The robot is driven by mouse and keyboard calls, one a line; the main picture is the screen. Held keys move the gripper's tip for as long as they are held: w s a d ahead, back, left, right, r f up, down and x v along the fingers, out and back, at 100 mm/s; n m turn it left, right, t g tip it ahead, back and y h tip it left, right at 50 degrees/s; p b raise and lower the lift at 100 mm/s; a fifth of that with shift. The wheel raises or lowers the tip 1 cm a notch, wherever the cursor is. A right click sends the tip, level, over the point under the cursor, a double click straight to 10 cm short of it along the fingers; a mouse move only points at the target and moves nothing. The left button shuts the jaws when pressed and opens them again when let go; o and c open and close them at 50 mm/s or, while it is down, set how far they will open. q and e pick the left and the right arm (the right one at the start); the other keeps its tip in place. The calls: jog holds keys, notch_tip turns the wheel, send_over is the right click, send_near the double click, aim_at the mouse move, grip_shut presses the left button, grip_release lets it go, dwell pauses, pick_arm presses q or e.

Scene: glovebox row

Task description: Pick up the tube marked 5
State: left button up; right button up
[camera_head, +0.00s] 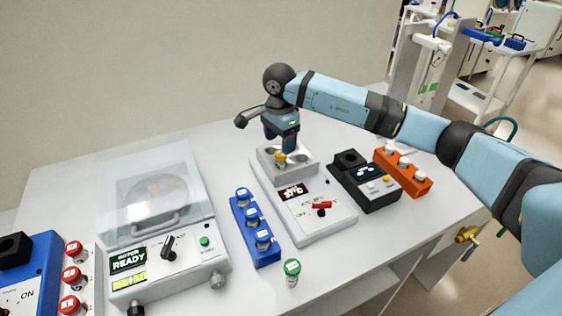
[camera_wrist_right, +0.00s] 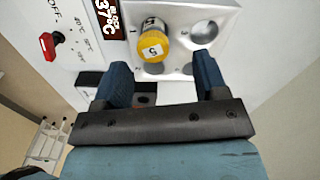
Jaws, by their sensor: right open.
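The tube marked 5 has a yellow cap (camera_wrist_right: 154,46) and stands in a hole of the metal heating block in the right wrist view. In the head view its yellow cap (camera_head: 281,159) shows just below my right gripper (camera_head: 282,143). My right gripper also shows in the right wrist view (camera_wrist_right: 165,88), with its two fingers apart and nothing between them. The tube lies just beyond the fingertips, nearer the left finger in that view. The heating block (camera_head: 303,168) shows other empty holes. My left gripper is out of view.
A blue rack (camera_head: 240,218) with several tubes and a green-capped tube (camera_head: 292,272) stand left and in front. A centrifuge (camera_head: 195,259) with a clear lid is farther left. A black device (camera_head: 378,195) and an orange rack (camera_head: 418,184) stand right.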

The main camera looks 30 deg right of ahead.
aim_at(281, 157)
jog(key=f, duration=0.3)
jog(key=f+p, duration=0.1)
jog(key=shift+s+a+f, duration=0.1)
jog(key=shift+s+f, duration=0.25)
jog(key=shift+s, duration=0.05)
jog(key=shift+f, duration=0.55)
jog(key=c, duration=1.1)
jog(key=shift+r, duration=0.1)
